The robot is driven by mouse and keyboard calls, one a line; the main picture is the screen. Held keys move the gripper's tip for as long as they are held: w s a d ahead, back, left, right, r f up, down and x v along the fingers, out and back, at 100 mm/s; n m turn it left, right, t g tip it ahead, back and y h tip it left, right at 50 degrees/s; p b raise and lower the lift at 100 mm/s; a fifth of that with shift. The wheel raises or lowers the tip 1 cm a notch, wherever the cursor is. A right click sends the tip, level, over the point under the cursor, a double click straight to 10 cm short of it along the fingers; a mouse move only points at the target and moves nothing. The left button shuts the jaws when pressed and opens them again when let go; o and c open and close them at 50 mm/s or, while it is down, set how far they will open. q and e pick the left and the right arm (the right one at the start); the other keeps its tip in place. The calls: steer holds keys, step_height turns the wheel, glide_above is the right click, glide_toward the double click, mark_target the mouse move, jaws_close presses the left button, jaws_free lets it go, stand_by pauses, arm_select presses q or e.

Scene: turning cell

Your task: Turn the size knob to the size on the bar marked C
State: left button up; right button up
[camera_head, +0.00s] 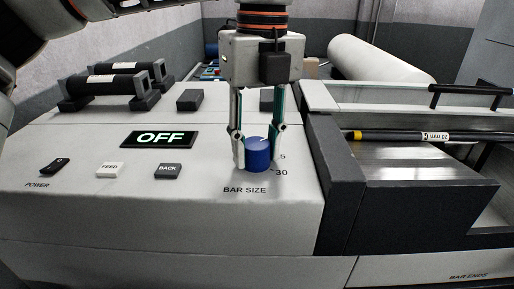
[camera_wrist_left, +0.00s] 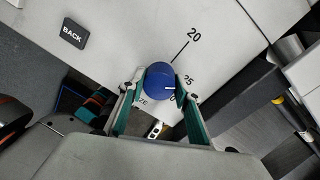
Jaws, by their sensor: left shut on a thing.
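The blue size knob (camera_head: 257,155) sits on the white sloping panel above the words BAR SIZE; it also shows in the left wrist view (camera_wrist_left: 159,77). My left gripper (camera_head: 258,160) points down and is shut on the knob, one finger on each side. In the wrist view the knob's white mark points right, roughly toward the 25; the fingers partly hide the scale. The 20 tick stands up and right of the knob. The bar marked C (camera_head: 425,136) lies at the right; its upside-down label reads 20 mm. My right gripper is not in view.
Left of the knob are the POWER (camera_head: 54,166), FEED (camera_head: 109,169) and BACK (camera_head: 167,171) buttons. The display (camera_head: 160,139) reads OFF. Two dark handle-like bars (camera_head: 108,84) stand at the back left. A dark raised edge (camera_head: 335,172) is close right of the knob.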

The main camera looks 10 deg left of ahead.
mark_target(257, 141)
arm_select(q)
steer(key=n+b, duration=0.1)
steer(key=n, duration=0.5)
steer(key=shift+w, duration=0.1)
steer(key=shift+r+n+b, duration=0.1)
steer(key=shift+n+b, duration=0.4)
steer(key=shift+n, duration=1.7)
steer(key=o, duration=1.1)
steer(key=shift+r, duration=0.1)
step_height(257, 141, up, 12)
steer(key=shift+w, duration=0.2)
